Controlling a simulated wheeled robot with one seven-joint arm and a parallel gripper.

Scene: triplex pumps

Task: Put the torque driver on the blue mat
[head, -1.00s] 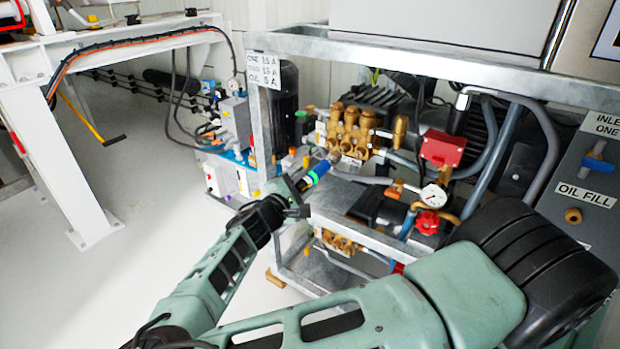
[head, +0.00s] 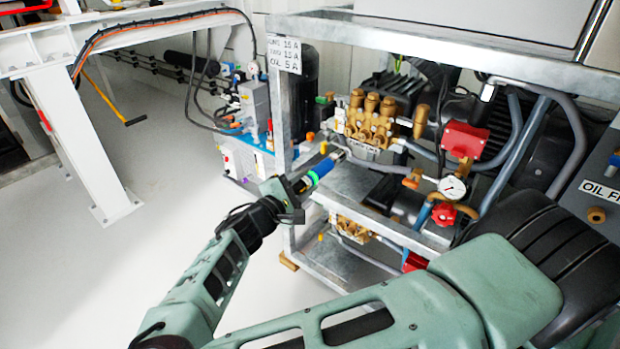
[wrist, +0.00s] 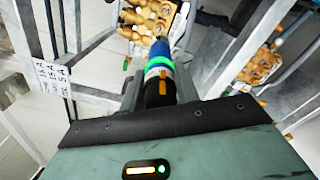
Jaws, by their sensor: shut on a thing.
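My gripper (head: 301,186) is shut on the torque driver (head: 323,168), a blue and black tool with a green band and a metal tip. The driver points up and to the right, held in front of the metal pump frame. In the wrist view the driver (wrist: 159,70) sits between the fingers, its blue end pointing away from the gripper toward brass pump parts.
The galvanised frame (head: 285,130) holds a brass pump (head: 370,122), a pressure gauge (head: 452,187) and a red valve wheel (head: 443,214). A white steel stand (head: 75,130) is at the left. The pale floor (head: 150,255) between is clear.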

